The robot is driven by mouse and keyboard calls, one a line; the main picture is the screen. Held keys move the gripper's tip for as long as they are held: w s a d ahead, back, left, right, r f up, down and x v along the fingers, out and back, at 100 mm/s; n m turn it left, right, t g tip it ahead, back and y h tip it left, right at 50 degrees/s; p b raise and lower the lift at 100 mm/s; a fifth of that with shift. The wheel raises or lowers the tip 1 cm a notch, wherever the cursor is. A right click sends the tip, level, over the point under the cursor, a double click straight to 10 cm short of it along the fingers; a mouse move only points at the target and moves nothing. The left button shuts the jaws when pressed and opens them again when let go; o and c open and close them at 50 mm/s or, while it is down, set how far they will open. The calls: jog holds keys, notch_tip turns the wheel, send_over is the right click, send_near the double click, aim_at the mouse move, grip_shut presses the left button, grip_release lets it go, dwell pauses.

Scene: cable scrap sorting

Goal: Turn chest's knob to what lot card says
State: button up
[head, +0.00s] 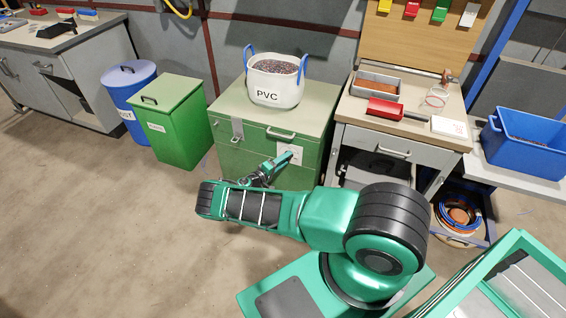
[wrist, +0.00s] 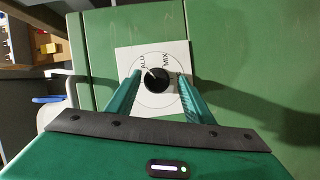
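The green chest (head: 232,145) stands against the wall, with a white dial plate (head: 289,150) on its front. In the wrist view, the round black knob (wrist: 157,78) sits at the centre of this plate. ALU is printed at its upper left and MIX at its upper right. A pale pointer mark on the knob appears to point up-left, towards ALU. My gripper (wrist: 159,82) is open, one finger on each side of the knob; I cannot tell whether they touch it. A white card (head: 449,127) lies on the workbench, its writing too small to read.
A white tub marked PVC (head: 274,85) stands on the chest. A green bin (head: 172,125) and a blue drum (head: 128,85) are to the left. The workbench (head: 400,130) with a red scoop (head: 392,109) and a blue crate (head: 525,150) are to the right. Floor at left is clear.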

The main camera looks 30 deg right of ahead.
jog(key=v, duration=1)
jog(key=shift+a, duration=0.35)
jog(key=shift+s, duration=0.15)
